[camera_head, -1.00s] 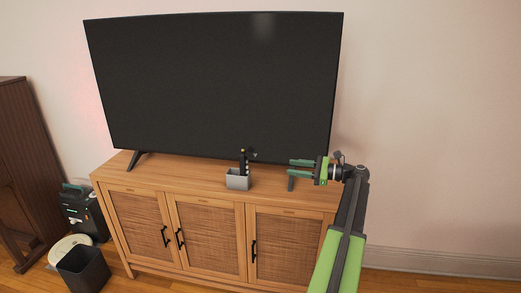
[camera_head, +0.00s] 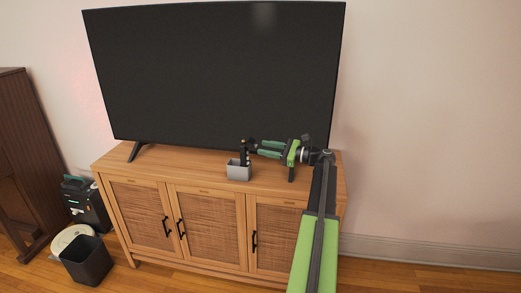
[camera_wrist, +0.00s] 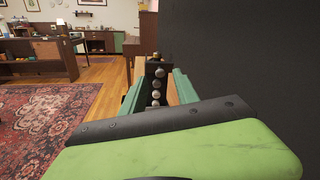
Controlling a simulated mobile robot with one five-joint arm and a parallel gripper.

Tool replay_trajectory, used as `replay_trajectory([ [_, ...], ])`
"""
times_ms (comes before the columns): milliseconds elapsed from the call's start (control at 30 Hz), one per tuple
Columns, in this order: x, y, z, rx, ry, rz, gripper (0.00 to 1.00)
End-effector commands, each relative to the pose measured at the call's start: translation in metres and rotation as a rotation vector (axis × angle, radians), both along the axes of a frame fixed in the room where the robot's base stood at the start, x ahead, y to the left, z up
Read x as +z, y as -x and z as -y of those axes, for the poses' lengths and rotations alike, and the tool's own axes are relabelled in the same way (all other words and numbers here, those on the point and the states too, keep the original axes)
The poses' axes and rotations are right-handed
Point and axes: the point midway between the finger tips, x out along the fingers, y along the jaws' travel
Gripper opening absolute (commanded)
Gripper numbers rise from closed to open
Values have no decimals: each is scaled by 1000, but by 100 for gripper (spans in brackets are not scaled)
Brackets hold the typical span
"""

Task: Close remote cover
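A slim black remote (camera_head: 243,153) stands upright in a small grey holder (camera_head: 238,173) on the wooden cabinet. A small dark piece sticks out at its upper right side; I cannot tell clearly whether this is the cover. My gripper (camera_head: 259,148) is just right of the remote, its two green fingers apart and pointing left at its upper part. In the wrist view the remote (camera_wrist: 156,86), with round grey buttons, shows in the gap between the fingers (camera_wrist: 155,92). I see no clear contact, and the holder is hidden there.
A large television (camera_head: 215,75) stands on the cabinet (camera_head: 200,187) close behind my gripper; its dark screen fills the right of the wrist view. A dark bin (camera_head: 86,262) is on the floor at left. The cabinet top left of the holder is clear.

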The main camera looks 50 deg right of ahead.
Motion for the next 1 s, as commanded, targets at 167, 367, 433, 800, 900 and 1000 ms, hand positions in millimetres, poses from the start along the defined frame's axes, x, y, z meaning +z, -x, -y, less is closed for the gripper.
replay_trajectory([
  [167,0,-16,-6,-1,0,0,37],
  [367,0,-18,-7,-1,0,0,37],
  [433,0,-18,-7,-1,0,0,37],
  [800,0,-17,-7,-1,0,-1,0],
  [900,0,-17,-7,-1,0,-1,0],
  [1000,0,-17,-17,0,0,-1,0],
])
